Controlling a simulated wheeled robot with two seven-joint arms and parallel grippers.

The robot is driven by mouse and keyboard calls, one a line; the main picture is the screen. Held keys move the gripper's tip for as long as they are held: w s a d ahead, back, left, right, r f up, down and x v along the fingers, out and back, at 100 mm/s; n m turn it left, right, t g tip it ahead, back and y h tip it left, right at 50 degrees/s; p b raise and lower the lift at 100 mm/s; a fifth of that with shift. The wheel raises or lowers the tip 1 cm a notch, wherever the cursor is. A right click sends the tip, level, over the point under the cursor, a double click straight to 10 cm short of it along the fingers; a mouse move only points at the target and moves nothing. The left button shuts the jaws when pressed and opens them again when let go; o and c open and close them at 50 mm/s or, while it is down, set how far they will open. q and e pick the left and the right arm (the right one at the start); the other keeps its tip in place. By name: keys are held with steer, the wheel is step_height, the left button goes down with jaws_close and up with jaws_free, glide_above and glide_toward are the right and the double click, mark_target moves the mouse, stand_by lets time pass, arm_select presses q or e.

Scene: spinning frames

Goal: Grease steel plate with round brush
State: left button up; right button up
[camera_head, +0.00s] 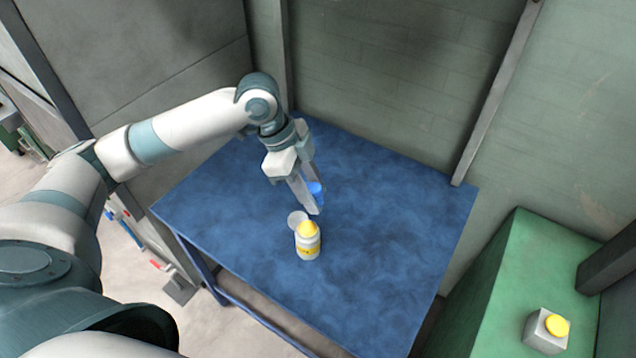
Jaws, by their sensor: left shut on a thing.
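My left gripper (310,197) reaches over the blue table, its fingers pointing down. It is shut on a small blue thing (316,188), partly hidden by the fingers; I cannot tell for sure whether this is the round brush. A small pale grey disc (296,218), perhaps the steel plate, shows just below and left of the fingertips. My right gripper is not in view.
The blue table (390,220) is bare around these things, with free room to the right and front. Grey-green walls (400,75) close off its back. A green block (500,290) stands at the right, with a grey box with a yellow button (546,331) on it.

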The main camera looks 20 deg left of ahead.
arm_select(q)
steer(key=m, duration=0.1)
steer(key=s+m+g+p, duration=0.1)
steer(key=m, duration=0.1)
steer(key=a+m+g, duration=0.1)
steer(key=shift+s+m, duration=0.25)
steer(key=shift+m, duration=0.15)
steer(key=shift+f+b, duration=0.85)
step_height(320, 180, down, 4)
steer(key=b, duration=0.4)
steer(key=shift+r, duration=0.15)
steer(key=shift+f+b, duration=0.3)
steer(key=shift+b, duration=0.3)
steer(key=shift+f, duration=0.2)
steer(key=shift+f, duration=0.25)
stand_by(0.4)
